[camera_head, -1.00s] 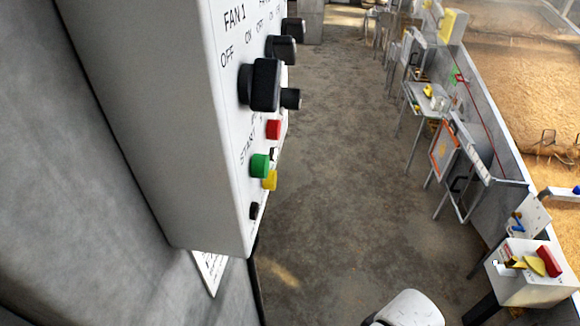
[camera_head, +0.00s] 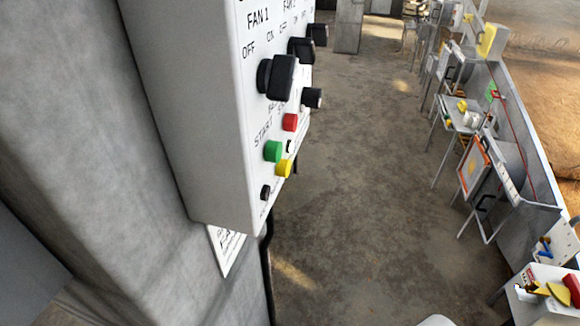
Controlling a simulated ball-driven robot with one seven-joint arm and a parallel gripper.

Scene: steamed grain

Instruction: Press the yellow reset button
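The yellow button (camera_head: 284,168) sticks out near the bottom of a white control box (camera_head: 200,130) on the left wall. A green button (camera_head: 273,151) is just left of and above it, and a red button (camera_head: 290,122) is higher up. A small black knob (camera_head: 265,192) is below. The box face is seen at a steep slant, so the label by the yellow button is not readable. My gripper does not show. A pale rounded piece, perhaps part of my arm, shows at the bottom edge.
Black rotary switches (camera_head: 277,76) project from the box's upper face. A sheet of paper (camera_head: 227,250) and a dark cable (camera_head: 267,265) are below it. The concrete floor (camera_head: 370,170) is clear. Metal stands and a white box (camera_head: 545,290) line the right, beside a grain bed (camera_head: 545,100).

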